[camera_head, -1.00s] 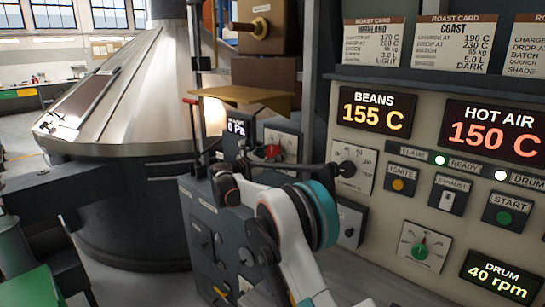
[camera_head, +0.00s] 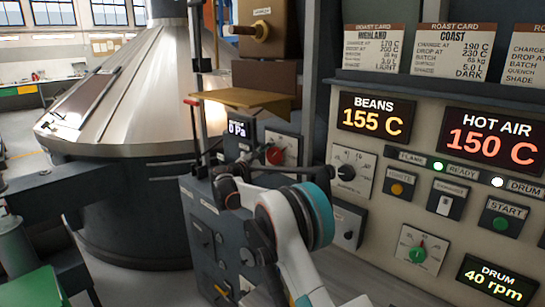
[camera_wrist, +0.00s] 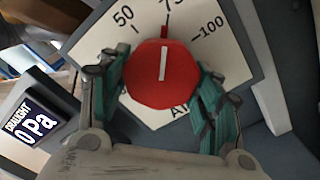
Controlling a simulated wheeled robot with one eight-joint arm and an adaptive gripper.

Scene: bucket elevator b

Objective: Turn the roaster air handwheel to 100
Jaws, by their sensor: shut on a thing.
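The roaster air handwheel is a red knob (camera_wrist: 162,75) with a white pointer line, on a white dial plate (camera_wrist: 235,65) marked 50, 75 and 100. Its pointer stands at or very near the 75 mark. In the wrist view my gripper (camera_wrist: 165,92) has its teal-padded fingers on both sides of the knob, shut on it. The lower part of the dial label is hidden behind the knob and fingers. In the head view the red knob (camera_head: 274,156) shows small behind my arm, and the fingers are hard to make out there.
A draught display (camera_wrist: 32,122) reading 0 Pa sits just left of the dial. A tan ledge (camera_head: 240,97) hangs above the knob. The control panel (camera_head: 400,205) with knobs, buttons and screens stands close on the right.

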